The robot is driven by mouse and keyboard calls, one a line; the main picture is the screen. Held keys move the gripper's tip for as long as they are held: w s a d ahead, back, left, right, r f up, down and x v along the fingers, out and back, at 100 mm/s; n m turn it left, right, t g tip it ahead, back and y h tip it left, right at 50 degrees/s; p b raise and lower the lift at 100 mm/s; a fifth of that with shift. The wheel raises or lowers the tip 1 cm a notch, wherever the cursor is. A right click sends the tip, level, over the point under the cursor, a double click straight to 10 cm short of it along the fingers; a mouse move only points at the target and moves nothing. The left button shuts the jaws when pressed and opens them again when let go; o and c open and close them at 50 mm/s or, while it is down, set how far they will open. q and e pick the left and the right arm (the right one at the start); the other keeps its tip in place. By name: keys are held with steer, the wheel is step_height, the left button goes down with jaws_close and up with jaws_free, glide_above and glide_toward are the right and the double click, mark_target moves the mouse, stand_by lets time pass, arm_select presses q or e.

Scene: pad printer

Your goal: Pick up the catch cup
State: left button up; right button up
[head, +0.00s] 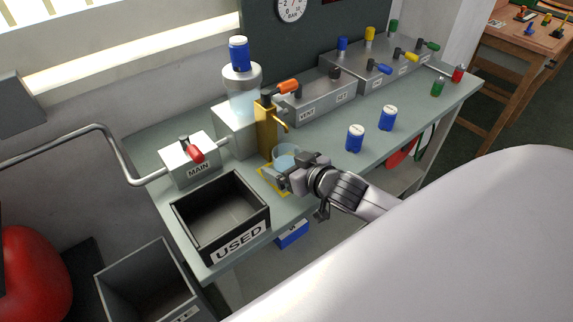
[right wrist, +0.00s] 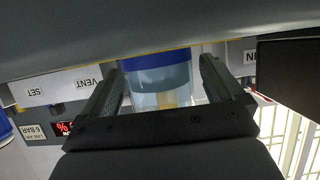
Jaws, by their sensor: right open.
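The catch cup (head: 286,150) is a clear, light-blue cup standing on a yellow-marked square (head: 264,172) on the bench, below the brass tap (head: 267,125). My right gripper (head: 284,174) is at the cup's near side and hides its lower part in the head view. In the right wrist view the cup (right wrist: 160,82), with a blue band, lies between the two spread fingers of my right gripper (right wrist: 163,67). A gap shows beside each finger there, so the gripper is open and not closed on the cup. My left gripper is not in view.
The black USED bin (head: 220,212) stands to the left on the bench (head: 330,165). The MAIN valve box (head: 188,160) and a clear cylinder (head: 243,95) stand behind. Two blue canisters (head: 355,138) (head: 388,118) stand to the right. A grey valve block (head: 318,97) is behind them.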

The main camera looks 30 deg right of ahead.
mark_target(279, 149)
steer(key=shift+w+f, duration=0.1)
steer(key=c, duration=1.2)
steer(key=shift+r, duration=0.55)
step_height(279, 149, up, 3)
steer(key=shift+f+p, duration=0.1)
steer(key=shift+p, duration=0.2)
steer(key=s+d+b, duration=0.1)
steer(key=s, duration=1.7)
steer(key=w+a+r+m+h+p, duration=0.1)
steer(key=w+a+r, duration=0.6)
steer(key=w+a, duration=0.2)
steer(key=shift+w+a+r, duration=0.2)
steer(key=shift+w+r, duration=0.05)
steer(key=shift+w, duration=0.65)
